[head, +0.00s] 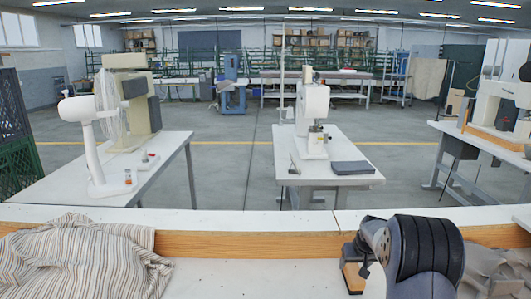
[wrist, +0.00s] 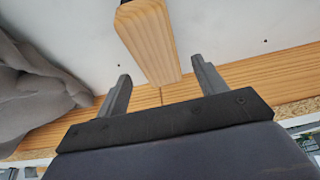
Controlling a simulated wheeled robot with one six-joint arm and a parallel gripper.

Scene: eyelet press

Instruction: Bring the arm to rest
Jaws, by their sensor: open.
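My gripper (wrist: 161,68) is open in the wrist view, with its two grey fingers spread wide apart. A pale wooden block or handle (wrist: 148,40) shows in the gap between the fingers, with clear space on both sides and a dark bit at its far end. I cannot tell whether it stands between the fingers or beyond them. In the head view my arm (head: 418,258) is at the lower right, low over the white bench (head: 250,280). A small wooden piece (head: 352,277) shows just left of it. The fingers are hidden there.
Striped cloth (head: 80,262) lies on the bench at left. Grey cloth (head: 495,272) lies right of my arm and shows in the wrist view (wrist: 35,90). A wooden strip (head: 250,245) edges the bench. Tables with a fan (head: 85,115) and machines (head: 313,105) stand beyond. The bench middle is clear.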

